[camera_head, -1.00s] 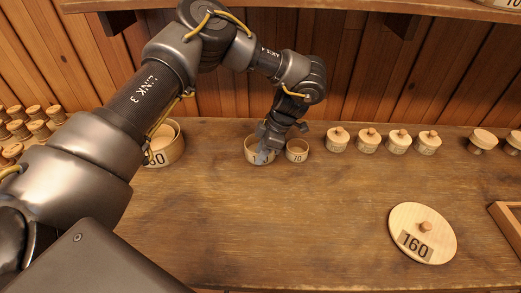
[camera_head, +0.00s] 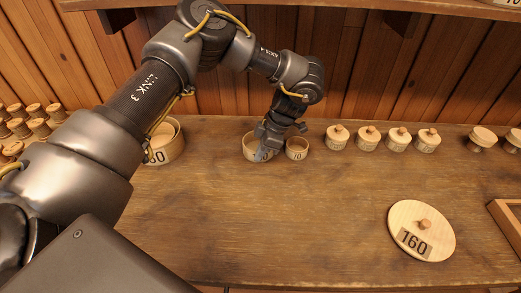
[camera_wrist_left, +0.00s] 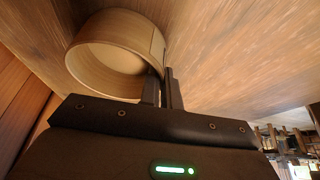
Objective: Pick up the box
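The box is a round, open, pale wooden one (camera_head: 250,147) near the back middle of the table. Its number label is partly hidden by my left gripper (camera_head: 263,150), which reaches down at its right side. In the left wrist view the box (camera_wrist_left: 100,70) shows its empty inside. The left gripper's fingers (camera_wrist_left: 161,88) are close together at the box's near right wall and appear shut on that wall. I cannot tell whether the box is clear of the table. My right gripper is not in view.
A smaller round box marked 10 (camera_head: 297,148) stands just right of the gripper. Several knobbed small boxes (camera_head: 368,140) line the back right. A larger nested box (camera_head: 165,145) is at left. A lid marked 160 (camera_head: 421,230) lies front right. The front middle is clear.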

